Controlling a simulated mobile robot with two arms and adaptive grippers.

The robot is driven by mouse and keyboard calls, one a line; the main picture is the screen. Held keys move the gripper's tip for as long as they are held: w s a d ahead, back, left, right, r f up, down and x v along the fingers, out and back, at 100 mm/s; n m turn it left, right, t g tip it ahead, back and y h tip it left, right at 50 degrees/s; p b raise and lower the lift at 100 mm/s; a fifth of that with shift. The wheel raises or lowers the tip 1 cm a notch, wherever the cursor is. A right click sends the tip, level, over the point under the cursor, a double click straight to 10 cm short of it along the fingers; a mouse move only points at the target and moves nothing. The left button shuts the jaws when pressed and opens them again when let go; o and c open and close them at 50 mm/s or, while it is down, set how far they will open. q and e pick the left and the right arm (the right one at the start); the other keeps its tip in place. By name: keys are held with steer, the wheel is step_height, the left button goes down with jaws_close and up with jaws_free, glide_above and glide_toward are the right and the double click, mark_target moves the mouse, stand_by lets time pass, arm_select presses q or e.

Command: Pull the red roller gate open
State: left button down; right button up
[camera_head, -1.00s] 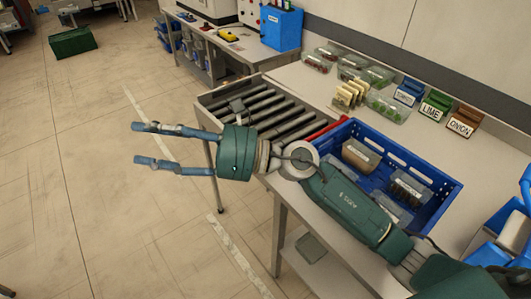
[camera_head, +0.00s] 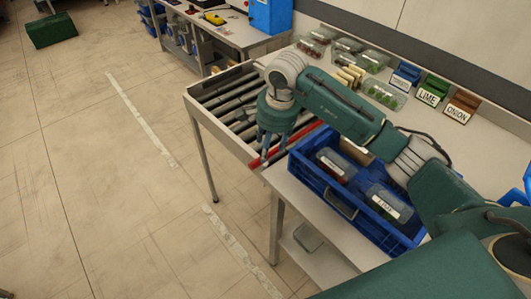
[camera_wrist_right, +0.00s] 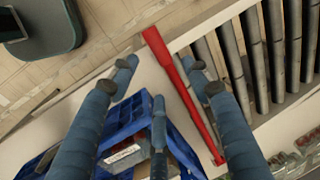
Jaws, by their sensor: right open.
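The red roller gate (camera_head: 304,133) is a long red bar between the roller conveyor (camera_head: 222,95) and the blue crate (camera_head: 321,193). In the right wrist view the gate (camera_wrist_right: 184,90) runs diagonally between my spread fingers, with a wider front end. My right gripper (camera_head: 267,148) points down over the gate near its front end. The right wrist view shows the gripper (camera_wrist_right: 160,77) open, its fingers on both sides of the bar. I cannot tell whether any finger touches it. My left gripper is not in view.
The blue crate holds several labelled packs close beside the gate. Clear tubs (camera_head: 382,95) and sign holders such as LIME (camera_head: 432,91) stand along the back of the table. The floor (camera_head: 110,190) left of the conveyor is free.

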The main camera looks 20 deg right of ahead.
steer(key=shift+w+a+f+p, duration=0.1)
steer(key=shift+w+f+p, duration=0.15)
steer(key=shift+f, duration=0.75)
steer(key=shift+w+a+f+p, duration=0.15)
steer(key=shift+f+p, duration=0.1)
steer(key=shift+f, duration=0.8)
steer(key=shift+w+f+p, duration=0.2)
steer(key=shift+f+p, duration=0.05)
steer(key=shift+f, duration=0.75)
steer(key=shift+c, duration=0.5)
jaws_close()
